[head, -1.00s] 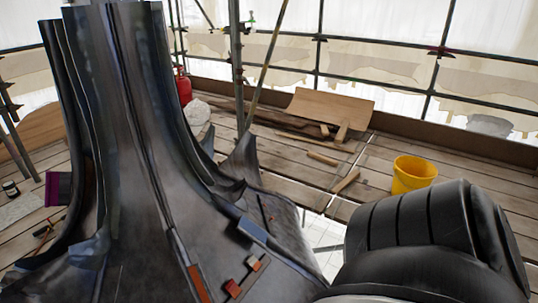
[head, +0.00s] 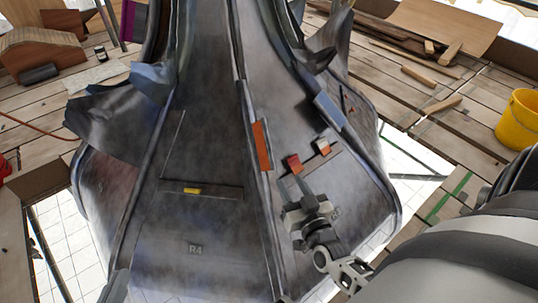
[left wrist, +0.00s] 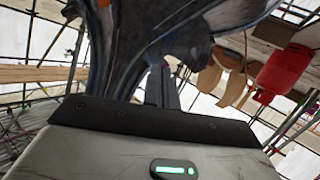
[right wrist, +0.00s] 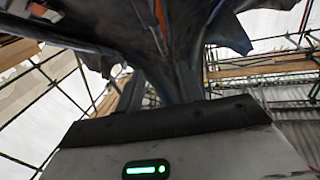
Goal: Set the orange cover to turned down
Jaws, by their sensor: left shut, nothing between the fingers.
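The orange cover (head: 262,145) looks like a narrow orange strip on a raised rib of the dark metal spire (head: 210,130). I cannot tell its exact pose. Two small red-orange blocks, one of them here (head: 294,164), sit to its right on the neighbouring face. My right gripper (head: 299,188) is in front of that face, below the blocks and to the right of the strip, apart from the strip. Its finger gap is too small to judge. My left gripper (left wrist: 162,88) shows in the left wrist view with fingers together and empty.
A yellow tab (head: 192,191) sits on the spire's left face. A yellow bucket (head: 520,122) and loose timber (head: 441,106) are on the plank deck at right. Torn metal flaps (head: 115,120) stick out at left. A red cylinder (left wrist: 285,75) shows in the left wrist view.

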